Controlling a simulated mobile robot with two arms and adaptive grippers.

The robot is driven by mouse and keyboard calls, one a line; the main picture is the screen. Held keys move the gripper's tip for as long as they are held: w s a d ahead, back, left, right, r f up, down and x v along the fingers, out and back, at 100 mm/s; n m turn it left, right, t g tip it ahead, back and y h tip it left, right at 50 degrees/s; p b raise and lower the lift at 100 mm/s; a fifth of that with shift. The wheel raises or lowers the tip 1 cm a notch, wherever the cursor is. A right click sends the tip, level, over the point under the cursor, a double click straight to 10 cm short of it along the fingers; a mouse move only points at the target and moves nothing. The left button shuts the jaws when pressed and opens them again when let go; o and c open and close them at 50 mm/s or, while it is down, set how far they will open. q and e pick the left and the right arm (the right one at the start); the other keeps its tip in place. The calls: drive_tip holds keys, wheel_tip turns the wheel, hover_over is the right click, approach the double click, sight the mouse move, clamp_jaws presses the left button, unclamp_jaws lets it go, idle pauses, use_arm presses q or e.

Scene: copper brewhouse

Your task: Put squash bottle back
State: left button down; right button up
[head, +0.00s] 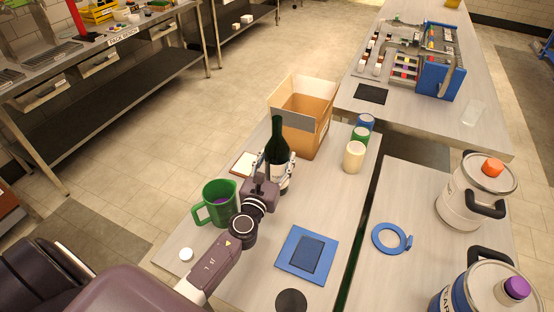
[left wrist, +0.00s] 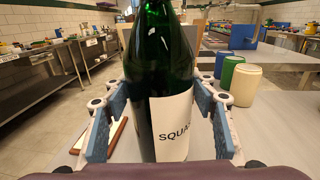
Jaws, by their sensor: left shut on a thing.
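The squash bottle (head: 279,147) is dark green glass with a white label. It stands upright between the fingers of my left gripper (head: 276,161), near the middle of the near table (head: 215,264). In the left wrist view the bottle (left wrist: 160,45) fills the centre, and its label (left wrist: 172,127) reads "SQUA", with the rest out of sight. The two blue-padded fingers are shut on its sides. The bottle's base is hidden, so I cannot tell whether it touches the table. My right gripper is not in view.
An open cardboard box (head: 309,133) stands just behind the bottle. A green jug (head: 220,204) is to its left, a brown-edged board (head: 243,164) close by. Three canisters, one cream (head: 354,157), stand to the right. A blue square mat (head: 285,262) lies in front.

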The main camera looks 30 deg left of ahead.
use_arm(q)
drive_tip(key=shift+r, duration=0.15)
drive_tip(key=c, duration=0.8)
unclamp_jaws()
drive_tip(key=shift+f, duration=0.25)
drive_tip(key=shift+s, duration=0.1)
drive_tip(key=shift+r, duration=0.2)
drive_tip(key=shift+s+d+b, duration=0.35)
drive_tip(key=shift+s, duration=1.6)
drive_tip(key=shift+s+d+b, duration=0.35)
drive_tip(key=shift+s+b, duration=0.05)
drive_tip(key=shift+s, duration=1.6)
drive_tip(key=shift+s+d+b, duration=0.35)
drive_tip(key=shift+s, duration=1.6)
